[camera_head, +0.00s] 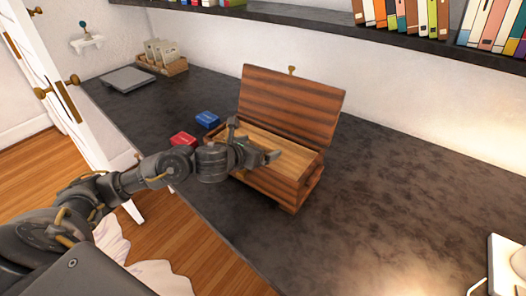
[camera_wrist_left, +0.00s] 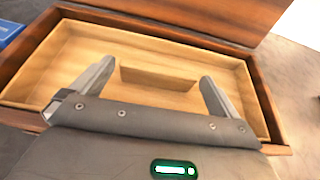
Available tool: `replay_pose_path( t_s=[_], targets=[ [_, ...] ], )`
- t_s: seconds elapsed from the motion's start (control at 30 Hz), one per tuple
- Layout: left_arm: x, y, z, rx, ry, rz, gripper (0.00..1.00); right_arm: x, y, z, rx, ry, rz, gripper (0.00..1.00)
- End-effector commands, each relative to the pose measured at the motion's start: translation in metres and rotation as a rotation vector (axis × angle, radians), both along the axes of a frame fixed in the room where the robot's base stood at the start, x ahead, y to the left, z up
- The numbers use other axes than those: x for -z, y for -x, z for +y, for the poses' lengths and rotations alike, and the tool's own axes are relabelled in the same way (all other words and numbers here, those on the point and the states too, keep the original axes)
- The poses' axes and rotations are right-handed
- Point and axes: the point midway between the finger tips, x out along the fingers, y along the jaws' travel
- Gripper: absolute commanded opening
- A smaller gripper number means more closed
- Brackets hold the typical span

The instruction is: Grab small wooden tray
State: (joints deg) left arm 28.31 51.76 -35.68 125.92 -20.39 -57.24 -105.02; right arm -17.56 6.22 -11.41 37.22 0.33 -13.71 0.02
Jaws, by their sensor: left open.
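The small wooden tray (camera_head: 295,158) is of pale wood and sits inside a dark-striped wooden box (camera_head: 292,188) on the dark desk. The box's lid (camera_head: 290,103) stands open at the back. In the left wrist view, the tray (camera_wrist_left: 75,58) fills the box's opening and has a raised wooden block or grip (camera_wrist_left: 158,79) in its middle. My left gripper (camera_head: 254,141) is over the box. In the left wrist view its open fingers (camera_wrist_left: 158,74) are on either side of the block, with nothing visible between them but the block; contact cannot be told. My right gripper is not in view.
A red box (camera_head: 183,140) and a blue box (camera_head: 207,119) lie left of the wooden box. A grey flat object (camera_head: 128,79) and a wooden holder (camera_head: 163,62) stand at the back left. A bookshelf (camera_head: 320,20) runs above.

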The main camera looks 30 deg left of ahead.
Motion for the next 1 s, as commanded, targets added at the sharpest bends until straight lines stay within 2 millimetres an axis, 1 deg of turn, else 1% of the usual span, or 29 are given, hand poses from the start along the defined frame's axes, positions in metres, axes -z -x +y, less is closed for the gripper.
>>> replay_pose_path(
  t_s=[0.1,0.27,0.37,0.5,0.53,0.57,0.73,0.8,0.87,0.97,1.0],
  targets=[
    [0.002,-0.004,-0.001,0.001,0.001,-0.001,1.00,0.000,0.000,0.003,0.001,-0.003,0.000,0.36],
    [0.001,-0.004,-0.001,0.001,0.001,-0.001,1.00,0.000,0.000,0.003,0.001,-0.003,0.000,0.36],
    [0.001,-0.004,-0.001,0.001,0.001,-0.001,0.88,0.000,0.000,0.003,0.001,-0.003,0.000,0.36],
    [0.001,-0.004,-0.001,0.000,-0.001,-0.001,0.70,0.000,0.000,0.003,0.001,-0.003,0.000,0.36],
    [0.001,-0.004,-0.001,0.000,-0.001,-0.001,0.66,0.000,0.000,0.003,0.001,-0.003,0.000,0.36],
    [0.001,-0.004,-0.001,0.001,0.001,-0.002,0.64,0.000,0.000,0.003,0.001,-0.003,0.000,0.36],
    [0.001,-0.004,0.000,0.000,0.000,-0.002,0.64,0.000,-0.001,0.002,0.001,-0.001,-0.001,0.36],
    [-0.003,-0.004,-0.001,0.000,-0.001,-0.003,0.64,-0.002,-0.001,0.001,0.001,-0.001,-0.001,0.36],
    [-0.010,-0.004,-0.001,0.002,-0.001,-0.004,0.64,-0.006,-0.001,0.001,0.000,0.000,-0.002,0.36],
    [-0.029,-0.004,0.000,0.000,-0.002,-0.006,0.64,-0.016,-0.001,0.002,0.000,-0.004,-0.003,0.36],
    [-0.038,-0.005,0.000,0.000,-0.002,-0.007,0.64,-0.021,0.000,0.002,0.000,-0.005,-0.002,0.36]
  ],
)
